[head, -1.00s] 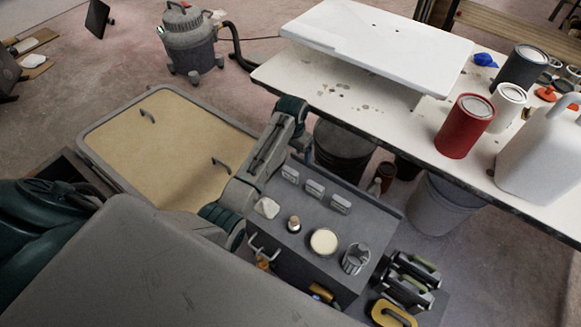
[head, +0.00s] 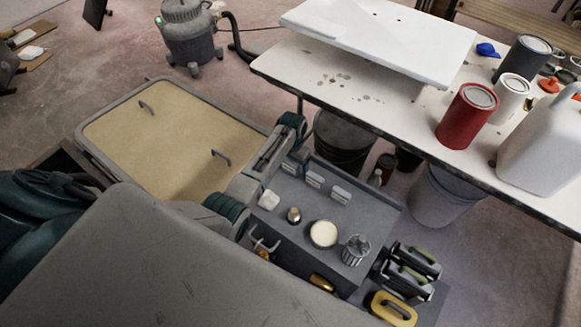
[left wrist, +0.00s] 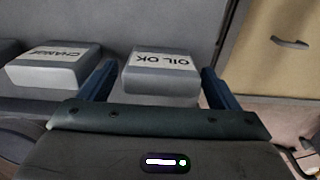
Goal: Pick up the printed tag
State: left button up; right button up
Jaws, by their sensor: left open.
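Three small pale printed tags stand in a row on the grey cabinet top. The left one, reading "OIL OK" (left wrist: 160,72), shows upside down in the left wrist view, between the blue fingers of my left gripper (left wrist: 158,76). The gripper is open, with a visible gap beside the tag. A second tag, reading "CHANGE" (left wrist: 55,67), lies left of the fingers. In the head view my left gripper (head: 299,152) is over the left end of the row and partly hides the left tag. The middle tag (head: 314,179) and right tag (head: 340,194) are clear; their print is unreadable there.
The cabinet top (head: 287,241) also carries a white lump, a small bottle, a round cream-topped tin (head: 323,234) and a grey metal cup (head: 355,250). A white worktable (head: 360,103) stands beyond. A tan panel with handles (head: 175,140) lies left.

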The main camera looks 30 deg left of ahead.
pick_arm(q)
jog(key=c, duration=1.1)
